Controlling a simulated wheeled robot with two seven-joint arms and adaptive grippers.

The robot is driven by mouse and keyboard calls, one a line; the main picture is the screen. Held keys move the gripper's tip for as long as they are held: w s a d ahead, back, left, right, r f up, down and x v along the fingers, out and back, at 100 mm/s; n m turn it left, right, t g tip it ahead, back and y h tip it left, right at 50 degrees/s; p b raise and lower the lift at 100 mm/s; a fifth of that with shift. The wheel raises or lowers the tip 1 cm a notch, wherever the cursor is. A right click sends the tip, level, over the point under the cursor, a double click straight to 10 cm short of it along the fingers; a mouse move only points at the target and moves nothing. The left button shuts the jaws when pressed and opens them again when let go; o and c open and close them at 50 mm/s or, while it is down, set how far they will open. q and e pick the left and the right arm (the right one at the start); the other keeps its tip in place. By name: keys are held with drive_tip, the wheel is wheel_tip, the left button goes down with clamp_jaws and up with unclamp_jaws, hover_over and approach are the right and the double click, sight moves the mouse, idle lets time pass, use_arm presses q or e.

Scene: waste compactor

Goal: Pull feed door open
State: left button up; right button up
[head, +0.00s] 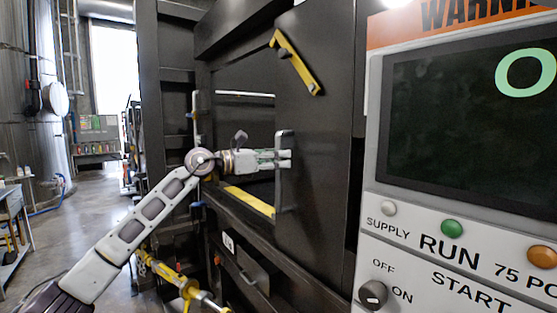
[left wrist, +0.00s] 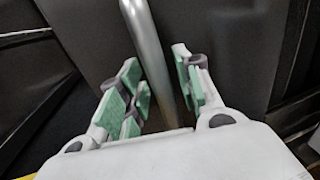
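The feed door (head: 318,120) is a dark panel on the compactor's front, right of a recessed dark area. Its grey vertical bar handle (head: 284,200) stands near the panel's left edge; the handle also shows in the left wrist view (left wrist: 147,40). My left gripper (head: 285,159) reaches the handle from the left, at about its mid height. In the left wrist view, the handle runs between the green-padded fingers of the left gripper (left wrist: 165,90). The fingers are apart, with a gap visible beside the bar. My right gripper is out of view.
A control panel (head: 460,215) with a screen and buttons stands close at the right. Yellow strips mark the door (head: 297,64) and the ledge (head: 250,201) below the recess. A yellow pipe-like part (head: 175,279) lies low in front. Open floor (head: 75,195) extends at the left.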

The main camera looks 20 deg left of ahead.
use_arm(q)
drive_tip(key=v, duration=1.2)
idle(0.7)
idle(0.6)
